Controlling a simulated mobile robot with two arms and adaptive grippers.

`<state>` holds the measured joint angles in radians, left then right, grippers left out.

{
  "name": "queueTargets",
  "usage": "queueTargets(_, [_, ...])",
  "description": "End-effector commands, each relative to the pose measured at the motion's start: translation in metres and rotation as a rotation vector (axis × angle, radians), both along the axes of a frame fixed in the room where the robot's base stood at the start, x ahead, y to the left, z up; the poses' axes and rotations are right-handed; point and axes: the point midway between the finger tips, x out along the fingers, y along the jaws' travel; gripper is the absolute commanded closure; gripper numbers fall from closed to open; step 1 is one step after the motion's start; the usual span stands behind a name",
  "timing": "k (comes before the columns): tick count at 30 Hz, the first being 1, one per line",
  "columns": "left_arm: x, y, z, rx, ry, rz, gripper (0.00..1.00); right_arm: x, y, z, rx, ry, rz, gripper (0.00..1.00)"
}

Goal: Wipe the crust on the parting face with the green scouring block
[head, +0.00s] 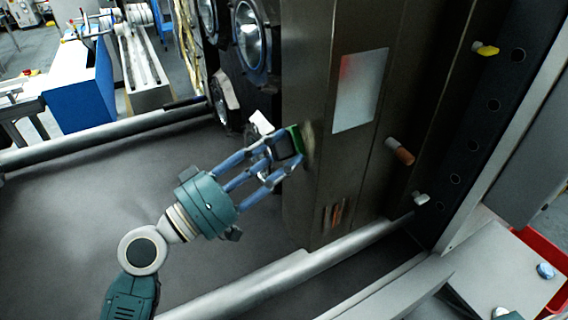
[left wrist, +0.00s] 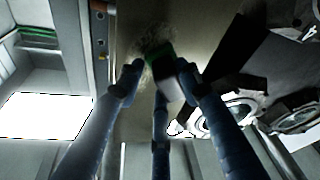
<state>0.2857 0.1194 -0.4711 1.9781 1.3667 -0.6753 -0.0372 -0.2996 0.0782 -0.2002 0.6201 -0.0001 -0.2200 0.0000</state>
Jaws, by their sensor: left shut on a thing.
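My left gripper (head: 272,158) comes in from the left and is shut on the green scouring block (head: 297,139). The block has a dark body with a green pad and is held against or very close to the parting face (head: 305,80), a tall brownish metal plate. A pale patch of crust (head: 309,142) shows just right of the pad. In the left wrist view the block (left wrist: 165,62) sits between the fingers, and the speckled crust (left wrist: 150,42) shows around its far end. Whether the pad touches the face I cannot tell. My right gripper is not in view.
A shiny rectangular plate (head: 360,90) is set in the metal above right of the block. An orange-tipped peg (head: 399,151) sticks out to the right. Round-lensed units (head: 252,40) stand left of the face. Steel bars (head: 240,282) cross below.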

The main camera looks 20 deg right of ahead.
Motion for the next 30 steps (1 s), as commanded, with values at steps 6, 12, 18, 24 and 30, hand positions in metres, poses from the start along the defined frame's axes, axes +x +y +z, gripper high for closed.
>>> queueTargets(6, [0.016,0.004,-0.002,0.001,-0.001,-0.001,0.86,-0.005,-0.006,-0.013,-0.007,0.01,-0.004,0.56])
queueTargets(12, [0.018,0.004,0.003,0.0,-0.001,-0.001,0.86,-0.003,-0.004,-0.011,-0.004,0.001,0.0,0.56])
queueTargets(18, [0.018,0.002,0.016,-0.001,-0.001,-0.001,0.85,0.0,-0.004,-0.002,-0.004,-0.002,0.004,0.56])
queueTargets(24, [0.01,0.0,0.016,0.001,0.0,-0.002,0.86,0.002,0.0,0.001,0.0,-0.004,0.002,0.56])
queueTargets(30, [-0.009,-0.002,0.016,0.0,0.001,-0.002,0.86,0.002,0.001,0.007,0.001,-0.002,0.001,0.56])
